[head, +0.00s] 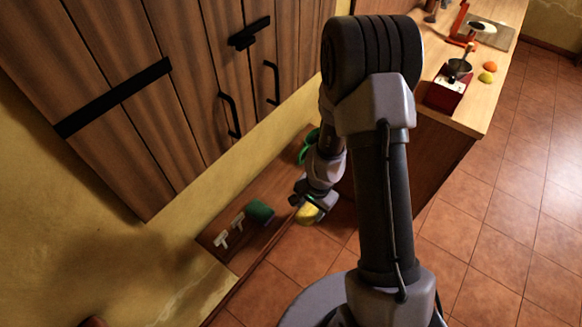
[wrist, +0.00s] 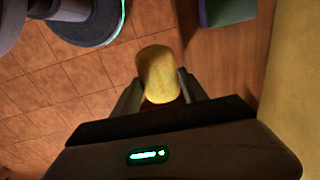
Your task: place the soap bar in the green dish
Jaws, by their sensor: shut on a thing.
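The yellow soap bar (head: 307,214) is between the fingers of my gripper (head: 316,205), over the front edge of the low wooden shelf. In the wrist view, the soap bar (wrist: 158,72) sticks out beyond the two fingers of my gripper (wrist: 157,88), which are shut on its sides. A green rounded object (head: 304,150), which looks like the green dish, lies farther back on the shelf. My arm hides part of it, so its inside cannot be seen.
The low wooden shelf (head: 228,252) also bears a dark green block (head: 260,212) and two small white objects (head: 221,239), left of my gripper. Wooden cabinets (head: 150,90) stand behind. A counter (head: 432,105) with a red box (head: 447,93) stands right. Tiled floor (head: 500,230) is open.

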